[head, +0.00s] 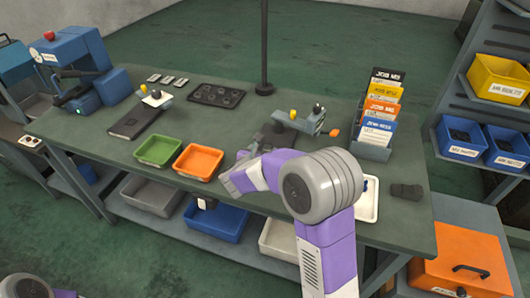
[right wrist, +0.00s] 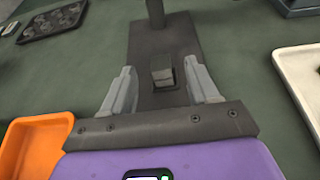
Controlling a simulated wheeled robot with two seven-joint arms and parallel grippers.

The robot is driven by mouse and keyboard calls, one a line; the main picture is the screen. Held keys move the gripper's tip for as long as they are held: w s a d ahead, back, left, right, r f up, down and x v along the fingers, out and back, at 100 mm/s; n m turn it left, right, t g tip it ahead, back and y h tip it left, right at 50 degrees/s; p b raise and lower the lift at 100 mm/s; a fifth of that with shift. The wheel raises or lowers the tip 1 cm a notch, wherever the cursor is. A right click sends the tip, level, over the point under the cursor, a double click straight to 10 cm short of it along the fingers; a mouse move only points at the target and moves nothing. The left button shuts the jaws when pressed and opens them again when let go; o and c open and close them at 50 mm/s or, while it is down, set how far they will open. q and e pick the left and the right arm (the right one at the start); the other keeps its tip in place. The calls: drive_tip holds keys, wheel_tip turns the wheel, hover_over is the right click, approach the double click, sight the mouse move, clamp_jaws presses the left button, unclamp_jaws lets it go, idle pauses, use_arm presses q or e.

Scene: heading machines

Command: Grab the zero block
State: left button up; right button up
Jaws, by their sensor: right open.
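A small dark grey block (right wrist: 163,72), which looks like the zero block, sits on a long dark plate (right wrist: 160,35) on the green table in the right wrist view. My right gripper (right wrist: 160,70) is open, with one finger on each side of the block and clear gaps to it. The jaws look empty. In the head view my right gripper (head: 252,153) is over the near end of the dark plate (head: 275,135), and my arm hides the block there. My left gripper is not in view.
A green tray (head: 158,152) and an orange tray (head: 199,163) lie left of my right gripper; a white tray (head: 368,200) lies to the right. A gauge device (head: 308,121), a card rack (head: 371,150) and a dark block (head: 406,191) stand further right. A dark post (head: 264,50) rises behind.

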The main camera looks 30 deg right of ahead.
sight(267, 148)
drive_tip(key=x, duration=0.2)
drive_tip(key=b+x, duration=0.1)
drive_tip(key=x, duration=0.2)
drive_tip(key=shift+f, duration=0.35)
clamp_jaws()
